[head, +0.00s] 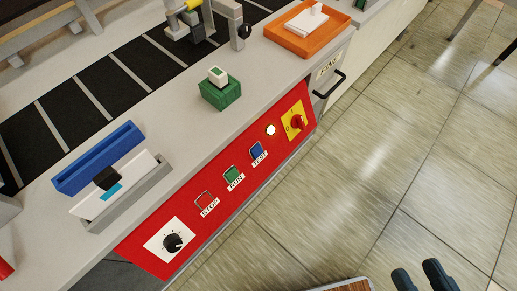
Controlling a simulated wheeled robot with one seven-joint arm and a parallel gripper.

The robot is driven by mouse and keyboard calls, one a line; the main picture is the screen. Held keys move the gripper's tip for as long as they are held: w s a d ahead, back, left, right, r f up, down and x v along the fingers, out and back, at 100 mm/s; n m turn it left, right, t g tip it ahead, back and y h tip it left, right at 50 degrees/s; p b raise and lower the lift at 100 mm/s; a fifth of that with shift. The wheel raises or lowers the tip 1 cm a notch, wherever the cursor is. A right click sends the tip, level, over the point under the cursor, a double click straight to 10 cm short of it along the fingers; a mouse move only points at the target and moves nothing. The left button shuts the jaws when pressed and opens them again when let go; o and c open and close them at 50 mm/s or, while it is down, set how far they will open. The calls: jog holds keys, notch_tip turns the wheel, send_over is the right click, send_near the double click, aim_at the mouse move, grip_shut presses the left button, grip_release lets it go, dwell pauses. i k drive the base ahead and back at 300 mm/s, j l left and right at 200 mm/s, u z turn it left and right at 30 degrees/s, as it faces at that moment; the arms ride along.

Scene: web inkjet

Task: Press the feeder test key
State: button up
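The blue key (257,149) labelled TEST sits on the slanted red control panel (221,211) at the front of the machine. The green RUN key (232,173) and the red STOP key (204,198) are to its lower left. My gripper (421,277) shows at the bottom right as two dark fingertips with a gap between them. It is empty, over the floor side, well to the lower right of the panel and apart from it. The rest of my gripper is cut off by the frame edge.
A white lamp (271,130) and a red rotary switch on a yellow plate (292,120) are right of the keys. A black dial (173,243) is at the panel's lower left. A green block (221,92) and an orange tray (307,42) stand on the top. Tiled floor lies right.

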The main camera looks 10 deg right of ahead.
aim_at(257, 151)
jog(key=u, duration=1.65)
jog(key=k+l, duration=0.2)
jog(key=k, duration=0.35)
